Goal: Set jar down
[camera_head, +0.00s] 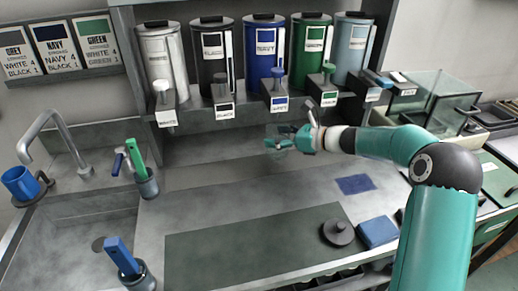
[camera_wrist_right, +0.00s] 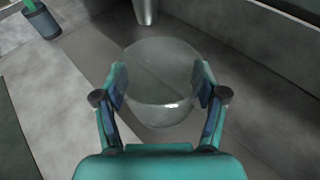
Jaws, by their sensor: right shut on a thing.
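The jar (camera_wrist_right: 160,85) is clear, round glass and looks empty in the right wrist view. My right gripper (camera_wrist_right: 162,90) has its two fingers on opposite sides of it and is shut on it. In the head view my right gripper (camera_head: 281,142) reaches in from the right, in front of the dispenser row, with the jar (camera_head: 276,132) showing only faintly there. I cannot tell whether the jar's base touches the counter. My left gripper is not in view.
Several canisters, including a blue one (camera_head: 264,48), stand along the back with spouts below. A dark green mat (camera_head: 250,250), a blue cloth (camera_head: 355,184) and a black lid (camera_head: 338,232) lie on the counter. A sink (camera_head: 85,235) is at left. The middle counter (camera_head: 215,205) is clear.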

